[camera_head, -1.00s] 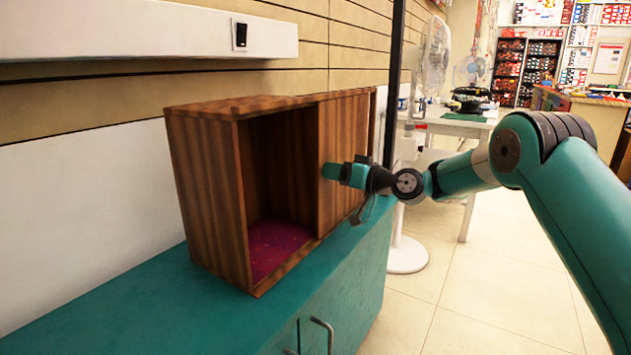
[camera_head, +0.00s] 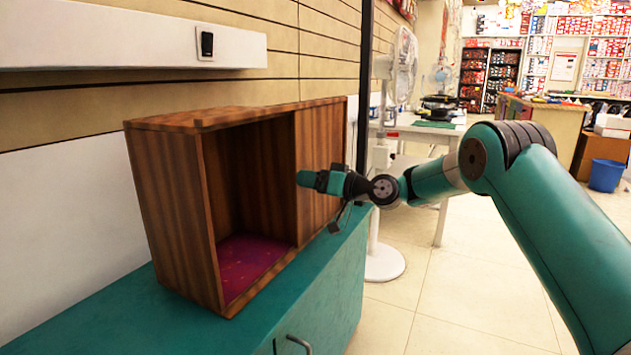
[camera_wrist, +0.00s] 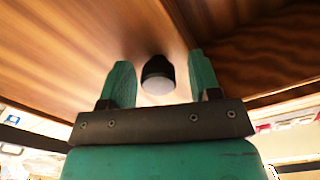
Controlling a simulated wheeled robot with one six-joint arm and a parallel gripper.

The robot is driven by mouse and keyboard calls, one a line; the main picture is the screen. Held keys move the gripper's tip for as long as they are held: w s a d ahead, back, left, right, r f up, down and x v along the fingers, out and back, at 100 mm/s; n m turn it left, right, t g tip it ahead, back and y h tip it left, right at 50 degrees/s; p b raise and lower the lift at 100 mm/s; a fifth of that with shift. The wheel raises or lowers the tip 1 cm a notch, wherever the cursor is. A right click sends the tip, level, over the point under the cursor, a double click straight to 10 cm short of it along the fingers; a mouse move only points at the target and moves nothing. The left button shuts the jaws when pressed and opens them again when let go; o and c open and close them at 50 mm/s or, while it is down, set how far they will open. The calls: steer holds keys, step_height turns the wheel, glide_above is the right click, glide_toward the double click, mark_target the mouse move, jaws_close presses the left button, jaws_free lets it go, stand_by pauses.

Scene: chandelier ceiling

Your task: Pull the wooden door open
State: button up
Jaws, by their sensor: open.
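A striped brown wooden cabinet (camera_head: 168,215) stands on the teal counter. Its left compartment is open at the front and shows a purple-red floor (camera_head: 250,262). A wooden door panel (camera_head: 318,150) covers its right part. My gripper (camera_head: 308,180) is in front of this panel, near its left edge. In the wrist view my gripper (camera_wrist: 161,82) is open, with one teal finger on each side of a dark round knob (camera_wrist: 158,80) on the wood (camera_wrist: 85,60). Small gaps show between knob and fingers. The knob is hidden in the head view.
The teal counter (camera_head: 110,315) below has a metal handle (camera_head: 300,343) on its front. A white wall box with a switch (camera_head: 207,43) is above. A standing fan (camera_head: 405,65) and white table (camera_head: 425,130) are behind.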

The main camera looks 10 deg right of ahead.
steer(key=p+v, duration=0.1)
steer(key=v, duration=1.6)
steer(key=shift+d, duration=0.2)
steer(key=shift+s, duration=0.15)
steer(key=s+a+r+n+g+h, duration=0.3)
steer(key=s+a+g, duration=0.5)
steer(key=s+a, duration=0.85)
steer(key=s+d+f+m+g+h, duration=0.1)
steer(key=s+d+g+h, duration=0.2)
steer(key=s, duration=0.8)
steer(key=s+d+f+m+h, duration=0.15)
steer(key=s+h, duration=0.25)
steer(key=s, duration=0.7)
step_height(320, 180, up, 30)
steer(key=p, duration=3.1)
steer(key=shift+w+d, duration=0.2)
steer(key=shift+w, duration=0.25)
